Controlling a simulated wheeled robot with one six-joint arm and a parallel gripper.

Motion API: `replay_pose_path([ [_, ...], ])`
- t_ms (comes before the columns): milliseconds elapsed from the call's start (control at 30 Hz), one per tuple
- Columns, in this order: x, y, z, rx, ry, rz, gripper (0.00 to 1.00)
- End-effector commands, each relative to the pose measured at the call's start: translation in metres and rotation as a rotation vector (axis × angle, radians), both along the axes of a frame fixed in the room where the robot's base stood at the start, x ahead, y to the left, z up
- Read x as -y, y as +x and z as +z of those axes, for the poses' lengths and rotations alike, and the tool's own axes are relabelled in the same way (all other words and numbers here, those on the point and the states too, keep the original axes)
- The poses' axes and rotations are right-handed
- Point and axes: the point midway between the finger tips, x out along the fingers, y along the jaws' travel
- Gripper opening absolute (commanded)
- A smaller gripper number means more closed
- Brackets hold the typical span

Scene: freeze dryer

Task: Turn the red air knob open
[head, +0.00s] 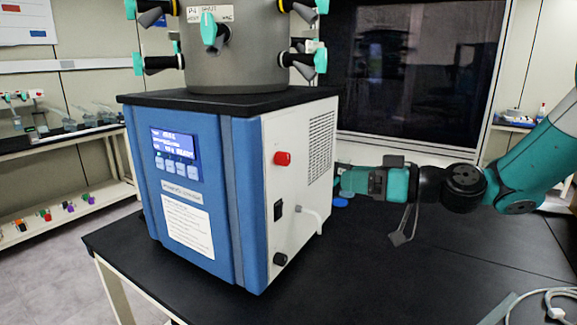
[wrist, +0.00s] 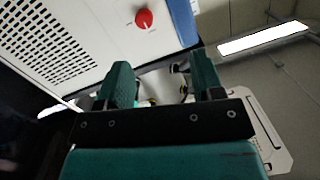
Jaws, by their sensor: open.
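The red air knob (head: 282,158) sits on the white side panel of the freeze dryer (head: 255,190), above a black switch. In the wrist view the red knob (wrist: 144,19) shows near the top, beyond and above the fingertips, with small markings beside it. My gripper (wrist: 165,80) is open, its two teal fingers apart with nothing between them. It is not touching the knob. In the head view my arm reaches in from the right, and the wrist lies behind the dryer's right edge, so the fingertips are hidden there.
The side panel also carries a vent grille (head: 320,145), a black switch (head: 278,210), a pale hose (head: 312,215) and a black knob (head: 280,259). The black table (head: 420,270) is mostly clear at the front right. A white cable (head: 545,300) lies at its right corner.

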Motion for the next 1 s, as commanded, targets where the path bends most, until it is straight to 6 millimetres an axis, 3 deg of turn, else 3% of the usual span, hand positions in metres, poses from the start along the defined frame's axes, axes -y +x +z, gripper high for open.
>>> replay_pose_path([
  [100, 0.018, 0.018, -0.003, 0.053, 0.055, -0.056, 0.61],
  [233, 0.013, 0.026, 0.0, 0.07, 0.069, -0.066, 0.61],
  [800, -0.091, 0.091, 0.002, 0.066, 0.066, -0.06, 0.61],
  [1000, -0.116, 0.109, 0.0, 0.066, 0.065, -0.062, 0.61],
])
